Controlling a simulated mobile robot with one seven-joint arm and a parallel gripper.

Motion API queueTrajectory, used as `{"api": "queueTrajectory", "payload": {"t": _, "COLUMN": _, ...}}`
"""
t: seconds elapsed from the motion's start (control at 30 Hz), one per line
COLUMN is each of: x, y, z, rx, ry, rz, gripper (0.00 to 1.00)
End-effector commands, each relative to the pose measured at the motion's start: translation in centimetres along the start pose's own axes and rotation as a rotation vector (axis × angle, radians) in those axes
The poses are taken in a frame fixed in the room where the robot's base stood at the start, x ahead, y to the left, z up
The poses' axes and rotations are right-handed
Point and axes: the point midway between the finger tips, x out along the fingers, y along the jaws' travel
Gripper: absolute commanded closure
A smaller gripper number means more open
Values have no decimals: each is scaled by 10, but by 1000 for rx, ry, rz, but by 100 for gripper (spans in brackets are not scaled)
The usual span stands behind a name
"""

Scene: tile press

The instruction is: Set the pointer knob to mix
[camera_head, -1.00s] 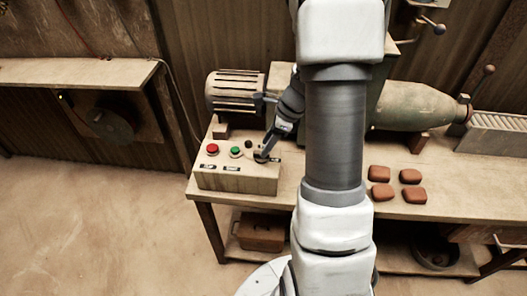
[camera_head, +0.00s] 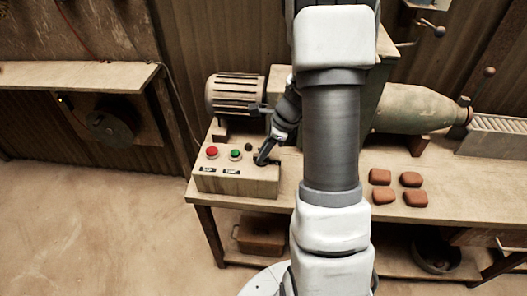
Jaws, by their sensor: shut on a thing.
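The control box (camera_head: 238,183) stands at the front left of the bench, with a red button (camera_head: 212,152) and a green button (camera_head: 236,154) on its top. My gripper (camera_head: 262,159) is at the right end of the box top, pointing down and shut on the pointer knob there. The gripper's fingers hide the knob, so I cannot tell which mark it points to. A small dark knob or lamp (camera_head: 248,147) sits just left of the gripper. Two dark labels lie in front of the buttons; the area right of them is partly covered by the gripper.
A motor (camera_head: 235,93) stands behind the box. A large green-grey machine body (camera_head: 420,108) lies behind my arm to the right. Several clay blocks (camera_head: 380,177) lie on the bench (camera_head: 455,208) right of my arm. A side shelf (camera_head: 70,75) is at the left.

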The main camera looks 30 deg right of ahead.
Motion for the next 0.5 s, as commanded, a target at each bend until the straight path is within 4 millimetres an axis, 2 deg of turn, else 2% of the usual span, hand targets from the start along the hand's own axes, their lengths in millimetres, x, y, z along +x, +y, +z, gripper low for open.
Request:
{"api": "queueTrajectory", "payload": {"t": 0.27, "x": 0, "y": 0, "z": 0, "rx": -17, "ry": -1, "rz": 8, "gripper": 100}}
{"api": "queueTrajectory", "payload": {"t": 0.5, "x": -1, "y": -1, "z": 1, "rx": -116, "ry": -1, "rz": 50, "gripper": 100}}
